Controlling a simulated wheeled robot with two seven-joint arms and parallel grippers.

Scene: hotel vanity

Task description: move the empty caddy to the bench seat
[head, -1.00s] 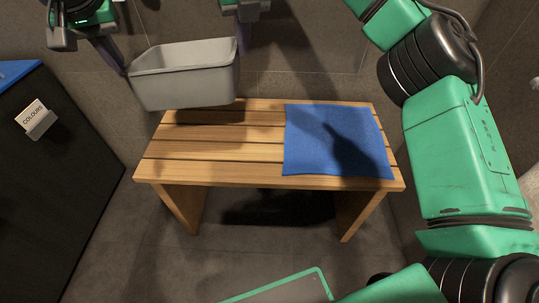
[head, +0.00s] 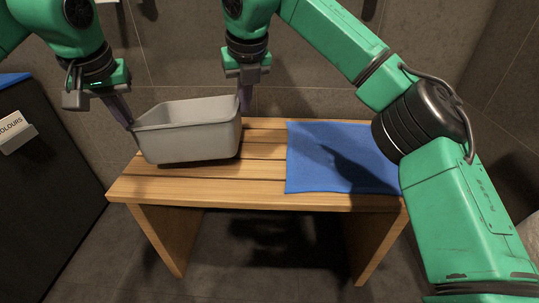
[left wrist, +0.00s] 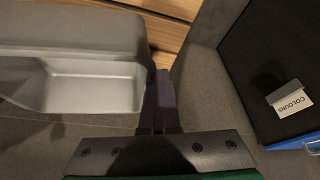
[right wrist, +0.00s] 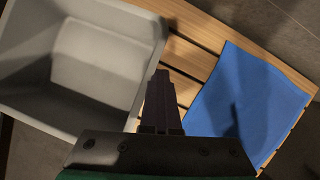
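The grey rectangular caddy (head: 190,142) is upright and empty, over the left part of the wooden slatted bench seat (head: 235,190). I cannot tell whether its base touches the slats. My left gripper (head: 128,118) is at the caddy's left rim, and my right gripper (head: 244,98) is at its right rim. The fingers of each look close together against the end walls, in the left wrist view (left wrist: 158,105) and the right wrist view (right wrist: 160,105). The fingertips are partly hidden.
A blue towel (head: 335,165) lies flat on the right part of the bench. A dark cabinet (head: 50,190) stands to the left, with a small box marked COLOURS (head: 14,130) on it. A tiled wall rises behind the bench.

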